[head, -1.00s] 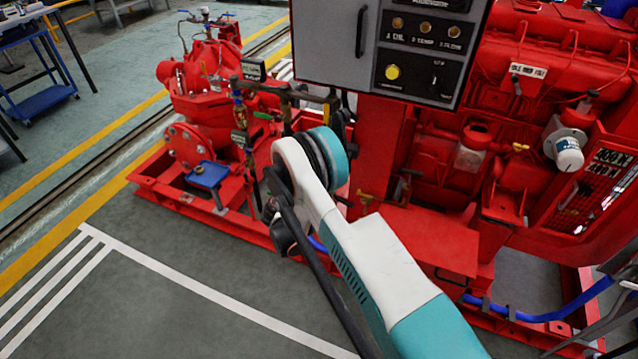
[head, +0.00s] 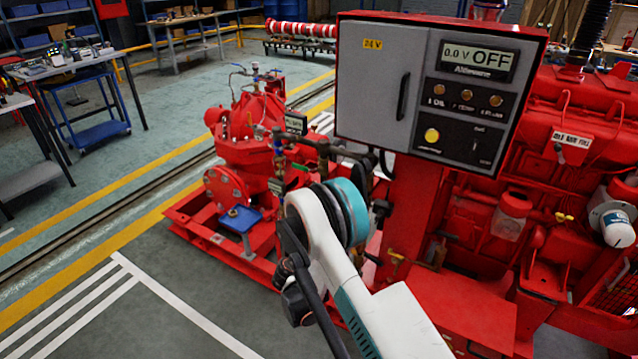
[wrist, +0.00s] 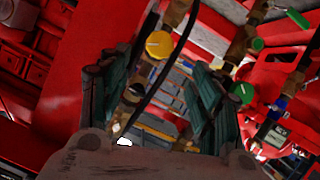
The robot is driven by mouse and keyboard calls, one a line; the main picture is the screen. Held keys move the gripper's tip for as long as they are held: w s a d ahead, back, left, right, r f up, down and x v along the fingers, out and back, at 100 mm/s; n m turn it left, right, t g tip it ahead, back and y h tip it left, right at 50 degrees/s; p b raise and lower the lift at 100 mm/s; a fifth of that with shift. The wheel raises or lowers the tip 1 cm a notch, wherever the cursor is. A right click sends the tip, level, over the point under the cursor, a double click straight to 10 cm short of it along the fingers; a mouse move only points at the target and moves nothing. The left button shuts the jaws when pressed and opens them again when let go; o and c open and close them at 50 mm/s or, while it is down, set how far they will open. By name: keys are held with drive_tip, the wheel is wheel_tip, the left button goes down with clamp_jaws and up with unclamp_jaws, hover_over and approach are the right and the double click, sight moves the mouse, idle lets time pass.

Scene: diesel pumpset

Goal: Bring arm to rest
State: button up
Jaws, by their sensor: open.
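My arm (head: 335,240) reaches up from the bottom of the head view toward the red pumpset, beside the post under the control panel. In the head view my gripper's fingers are hidden behind the arm. In the wrist view my gripper (wrist: 158,105) shows two dark green fingers spread apart, with nothing held between them. A yellow round knob or cap (wrist: 159,45) and a dark cable lie beyond the fingertips. I cannot tell how far they are from the fingers.
The grey control panel (head: 420,95) reads "0.0 V OFF" and stands right of the arm. The red engine (head: 570,170) fills the right side. The red pump (head: 250,140) with thin pipes and valves stands behind the arm. Grey floor (head: 110,310) is open at left; workbenches (head: 70,65) stand farther back.

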drive_tip(key=d+r+n+g+y, duration=0.1)
drive_tip(key=d+r+g+y, duration=0.15)
drive_tip(key=r, duration=1.35)
drive_tip(key=s+d+r+n+y, duration=0.1)
drive_tip(key=s+d+r, duration=0.1)
drive_tip(key=s+r, duration=0.35)
drive_tip(key=s+d+r+n+y, duration=0.1)
drive_tip(key=s+d+r, duration=0.25)
drive_tip(key=r, duration=0.35)
drive_tip(key=s+d+r+y, duration=0.1)
drive_tip(key=s+r, duration=0.3)
drive_tip(key=s, duration=0.4)
drive_tip(key=s+r+y, duration=0.1)
drive_tip(key=s+r, duration=0.3)
drive_tip(key=s, duration=0.4)
drive_tip(key=s+a+n+y, duration=0.1)
drive_tip(key=s+n+y, duration=0.1)
drive_tip(key=s, duration=1.2)
drive_tip(key=shift+a+f+y, duration=0.15)
drive_tip(key=shift+f+y, duration=0.2)
drive_tip(key=shift+f, duration=0.1)
idle(1.7)
